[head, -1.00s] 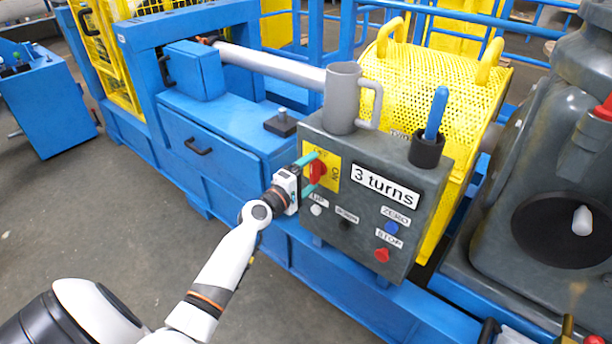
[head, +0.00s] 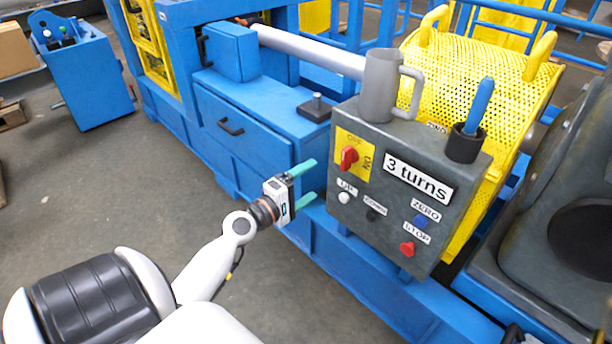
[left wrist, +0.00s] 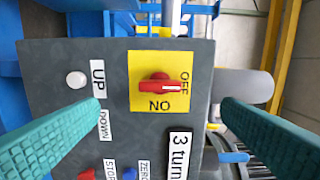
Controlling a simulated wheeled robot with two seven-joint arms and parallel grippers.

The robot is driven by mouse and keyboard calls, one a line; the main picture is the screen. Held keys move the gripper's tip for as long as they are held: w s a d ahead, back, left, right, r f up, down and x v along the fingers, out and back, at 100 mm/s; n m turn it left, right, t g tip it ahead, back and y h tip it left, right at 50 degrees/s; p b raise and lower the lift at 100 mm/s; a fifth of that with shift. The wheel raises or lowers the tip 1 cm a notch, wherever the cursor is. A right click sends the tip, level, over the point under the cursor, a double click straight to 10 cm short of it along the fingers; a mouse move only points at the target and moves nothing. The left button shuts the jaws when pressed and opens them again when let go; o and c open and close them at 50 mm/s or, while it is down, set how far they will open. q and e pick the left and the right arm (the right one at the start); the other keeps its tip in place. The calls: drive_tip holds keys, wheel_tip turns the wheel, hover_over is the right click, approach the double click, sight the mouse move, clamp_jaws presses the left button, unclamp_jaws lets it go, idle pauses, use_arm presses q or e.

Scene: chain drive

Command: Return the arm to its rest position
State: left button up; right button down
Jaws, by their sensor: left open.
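My left gripper (head: 308,181) is open and empty, its two teal fingers pointing at the grey control box (head: 400,238). It stands left of the box, apart from the red rotary switch (head: 349,158). The switch sits on a yellow plate marked OFF and ON. In the left wrist view the switch (left wrist: 160,88) lies ahead between the spread fingers, with its white mark toward the OFF side. My left arm reaches in from the lower left with its elbow bent. My right gripper is not in view.
A grey mug (head: 379,88) and a black holder (head: 464,143) with a blue stick stand on the box. A blue drawer cabinet (head: 240,135) is just behind the gripper. The grey floor (head: 110,195) at left is open. A blue console (head: 85,80) stands farther back.

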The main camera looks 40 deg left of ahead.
use_arm(q)
drive_tip(key=shift+f, duration=0.1)
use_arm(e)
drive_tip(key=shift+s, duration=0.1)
use_arm(q)
drive_tip(key=s+d+f+m+g, duration=0.4)
drive_tip(key=s+d+f+m, duration=0.1)
drive_tip(key=f, duration=0.6)
drive_tip(key=s+d+f+m+g+h, duration=0.1)
drive_tip(key=s+d+f+m+g, duration=0.35)
drive_tip(key=f, duration=0.55)
drive_tip(key=s+d+f+m+g, duration=0.4)
drive_tip(key=s+d+f+m, duration=0.15)
drive_tip(key=f, duration=0.55)
drive_tip(key=s+d+f+m+g+y, duration=0.2)
drive_tip(key=s+d+f+m+g, duration=0.15)
drive_tip(key=s+f, duration=0.4)
drive_tip(key=s+a+r+m+g+p, duration=0.1)
drive_tip(key=s+a+p, duration=0.2)
drive_tip(key=s+p, duration=1.3)
drive_tip(key=shift+s+r, duration=0.15)
drive_tip(key=shift+s, duration=0.95)
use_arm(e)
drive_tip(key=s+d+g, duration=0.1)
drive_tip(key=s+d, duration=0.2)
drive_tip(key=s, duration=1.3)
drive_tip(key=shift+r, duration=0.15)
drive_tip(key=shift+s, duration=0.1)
